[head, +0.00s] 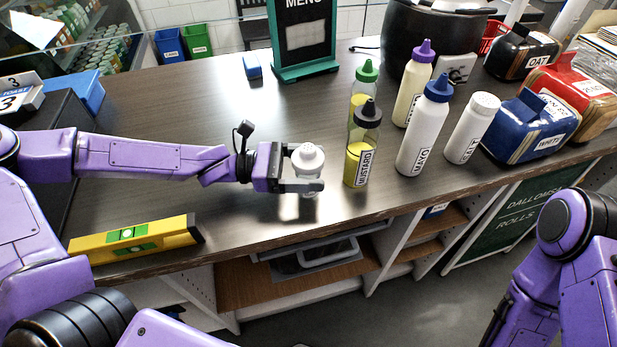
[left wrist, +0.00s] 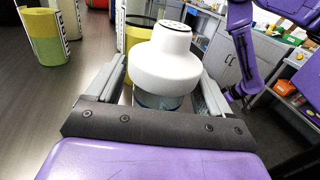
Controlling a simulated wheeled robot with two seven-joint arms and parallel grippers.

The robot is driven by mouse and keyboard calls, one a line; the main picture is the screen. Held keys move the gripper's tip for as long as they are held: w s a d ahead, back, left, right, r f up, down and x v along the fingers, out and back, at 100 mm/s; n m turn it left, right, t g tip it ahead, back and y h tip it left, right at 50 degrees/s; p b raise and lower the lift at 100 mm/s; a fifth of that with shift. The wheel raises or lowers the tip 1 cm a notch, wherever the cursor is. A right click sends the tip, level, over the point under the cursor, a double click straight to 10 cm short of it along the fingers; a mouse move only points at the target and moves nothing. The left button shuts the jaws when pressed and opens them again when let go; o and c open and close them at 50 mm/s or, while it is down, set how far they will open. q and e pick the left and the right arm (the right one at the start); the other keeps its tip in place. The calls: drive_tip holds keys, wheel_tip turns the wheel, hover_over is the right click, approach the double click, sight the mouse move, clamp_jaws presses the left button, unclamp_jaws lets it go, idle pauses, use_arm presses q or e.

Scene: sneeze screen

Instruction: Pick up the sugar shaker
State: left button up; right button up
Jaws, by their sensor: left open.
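The sugar shaker (head: 308,158) stands upright on the dark counter, with a white domed top and a clear body. My left gripper (head: 304,185) reaches in from the left and has its fingers on either side of the shaker's body. In the left wrist view the shaker's white top (left wrist: 165,62) sits between the two open fingers (left wrist: 160,98). Its lower body is mostly hidden by the gripper. I cannot tell whether either finger touches it. My right arm shows at the right edge, but its gripper is not in view.
A mustard bottle (head: 358,165) stands just right of the shaker, with the mayo bottle (head: 424,130) and salt shaker (head: 472,128) beyond. A yellow level (head: 135,238) lies at the front left. The counter behind the shaker is clear up to the menu board (head: 303,40).

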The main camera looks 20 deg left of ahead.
sight(303, 161)
use_arm(q)
drive_tip(key=shift+a, duration=0.15)
drive_tip(key=c, duration=1)
drive_tip(key=shift+c, duration=0.2)
drive_tip(key=shift+r, duration=0.15)
drive_tip(key=shift+r, duration=0.25)
drive_tip(key=r, duration=0.1)
drive_tip(key=s+r, duration=0.1)
drive_tip(key=r, duration=0.1)
drive_tip(key=r+p, duration=0.1)
drive_tip(key=r, duration=0.1)
drive_tip(key=shift+s+a, duration=0.15)
drive_tip(key=shift+s, duration=0.15)
drive_tip(key=s+a+r+p, duration=0.3)
drive_tip(key=s+r+p, duration=0.4)
drive_tip(key=s+p, duration=0.5)
drive_tip(key=shift+p, duration=1.2)
